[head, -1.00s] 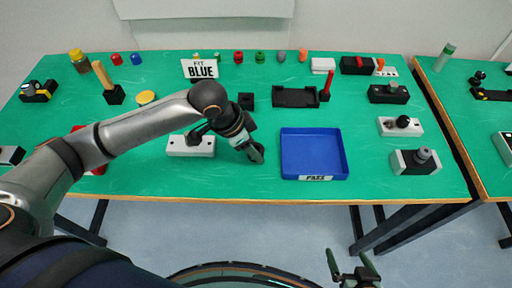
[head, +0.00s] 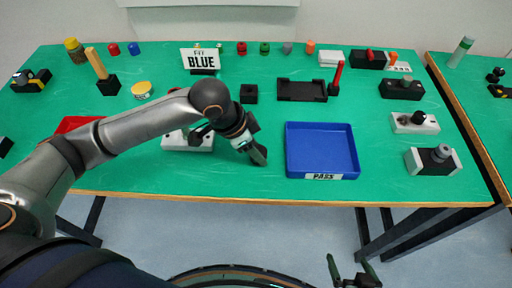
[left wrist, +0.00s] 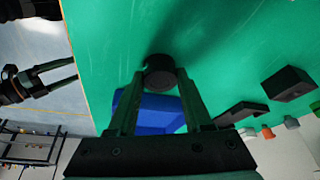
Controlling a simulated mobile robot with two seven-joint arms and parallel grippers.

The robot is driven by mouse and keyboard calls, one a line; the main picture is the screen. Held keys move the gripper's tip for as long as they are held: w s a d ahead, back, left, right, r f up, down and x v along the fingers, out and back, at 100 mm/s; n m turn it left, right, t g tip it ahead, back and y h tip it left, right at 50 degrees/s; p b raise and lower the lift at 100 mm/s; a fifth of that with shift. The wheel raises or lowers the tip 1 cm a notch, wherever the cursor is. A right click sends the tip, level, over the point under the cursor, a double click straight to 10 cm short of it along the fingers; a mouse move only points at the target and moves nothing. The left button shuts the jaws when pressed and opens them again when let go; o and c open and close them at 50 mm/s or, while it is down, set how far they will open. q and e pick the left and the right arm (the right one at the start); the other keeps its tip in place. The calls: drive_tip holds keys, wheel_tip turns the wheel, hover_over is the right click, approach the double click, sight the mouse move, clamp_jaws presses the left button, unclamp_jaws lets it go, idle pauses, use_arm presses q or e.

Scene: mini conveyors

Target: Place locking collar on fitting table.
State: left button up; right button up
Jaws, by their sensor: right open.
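The green table (head: 235,178) in front of me carries a "FIT BLUE" sign (head: 200,61). My left gripper (head: 260,158) is low over its front part, left of the blue tray. In the left wrist view, the fingers (left wrist: 162,76) sit on both sides of a short black cylinder (left wrist: 160,68), which looks like the locking collar and appears gripped. A shadow lies on the green top beside it; its height above the top is hard to tell. My right gripper (head: 350,268) is open and empty, low in front of the table.
The blue "PASS" tray (head: 321,172) stands right of my left gripper. A white block (head: 175,141) is partly behind my left arm. A black square block (head: 248,93), a black holder (head: 301,90) and a red post (head: 337,76) stand behind. Devices line the right side. Another green table (head: 470,80) is at right.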

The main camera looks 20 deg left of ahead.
use_arm(q)
drive_tip(key=o, duration=0.5)
drive_tip(key=shift+c, duration=0.2)
drive_tip(key=shift+r, duration=0.2)
drive_tip(key=p+v, duration=0.1)
drive_tip(key=v, duration=1.1)
drive_tip(key=shift+p, duration=0.35)
